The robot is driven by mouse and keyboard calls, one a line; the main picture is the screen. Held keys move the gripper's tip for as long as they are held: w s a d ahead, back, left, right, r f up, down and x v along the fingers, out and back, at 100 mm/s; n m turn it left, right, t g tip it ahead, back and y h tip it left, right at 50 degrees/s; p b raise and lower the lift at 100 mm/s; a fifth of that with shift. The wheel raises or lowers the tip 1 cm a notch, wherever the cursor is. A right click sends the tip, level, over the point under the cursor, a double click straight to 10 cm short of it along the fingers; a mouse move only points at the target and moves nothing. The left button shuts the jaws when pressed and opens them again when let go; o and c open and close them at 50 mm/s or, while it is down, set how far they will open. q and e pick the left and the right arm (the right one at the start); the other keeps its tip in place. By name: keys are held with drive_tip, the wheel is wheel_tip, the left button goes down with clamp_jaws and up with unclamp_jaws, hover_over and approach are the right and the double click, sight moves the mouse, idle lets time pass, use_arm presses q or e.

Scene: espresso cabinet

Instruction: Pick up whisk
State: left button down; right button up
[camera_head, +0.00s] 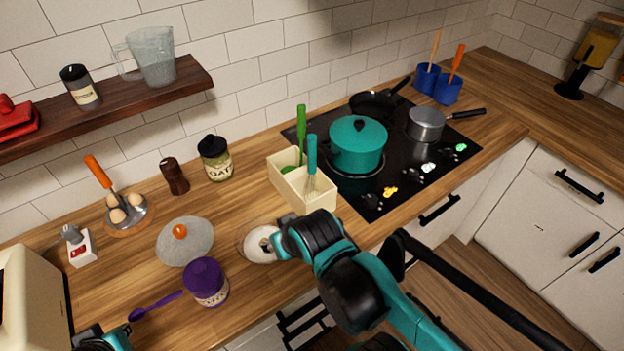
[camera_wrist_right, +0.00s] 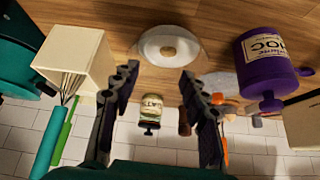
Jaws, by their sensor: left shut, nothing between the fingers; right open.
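The whisk (camera_head: 311,160) has a teal handle and thin wire loops. It stands upright in the right compartment of a cream utensil box (camera_head: 321,195), handle up. In the right wrist view the whisk (camera_wrist_right: 48,140) and the box (camera_wrist_right: 78,50) lie at the left, outside my fingers. My right gripper (camera_wrist_right: 160,76) is open and empty, apart from the whisk. In the head view my right arm reaches over the counter just left and in front of the box, its fingers mostly hidden. My left gripper (camera_head: 115,338) is shut and empty at the bottom left, partly cut off.
A green utensil (camera_head: 301,125) stands in the box beside the whisk. The teal pot (camera_head: 357,146) on the hob is close right. A lid with a pale knob (camera_head: 256,245) lies by my right wrist. A purple jar (camera_head: 206,282) and purple spoon (camera_head: 157,305) lie further left.

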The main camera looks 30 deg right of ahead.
sight(310, 133)
drive_tip(key=w+d+r+m+g+p, duration=0.2)
drive_tip(key=w+d+r+m+p, duration=0.2)
drive_tip(key=d+r+p, duration=0.1)
drive_tip(key=w+d+r+m+g+p, duration=0.2)
drive_tip(key=w+d+r+m+p, duration=0.2)
drive_tip(key=p, duration=0.3)
drive_tip(key=w+d+r+m+g+h+p, duration=0.1)
drive_tip(key=w+d+r+m+g+p, duration=0.1)
drive_tip(key=w+d+r+m+p, duration=0.2)
drive_tip(key=shift+w+d+r+m+p, duration=0.2)
drive_tip(key=shift+d+r+m+p, duration=0.4)
drive_tip(key=shift+d+p, duration=0.15)
drive_tip(key=shift+w+d+r+m+p, duration=0.2)
drive_tip(key=shift+d+r+m+p, duration=0.35)
drive_tip(key=shift+d, duration=0.25)
drive_tip(key=shift+w+d+f+m, duration=0.1)
drive_tip(key=shift+d+f+m, duration=0.05)
drive_tip(key=shift+d+m, duration=0.1)
drive_tip(key=shift+d+f+g, duration=0.1)
drive_tip(key=shift+f+g, duration=0.15)
drive_tip(key=shift+g, duration=0.05)
drive_tip(key=f, duration=0.7)
drive_tip(key=shift+d+f, duration=0.25)
drive_tip(key=shift+d, duration=0.15)
clamp_jaws()
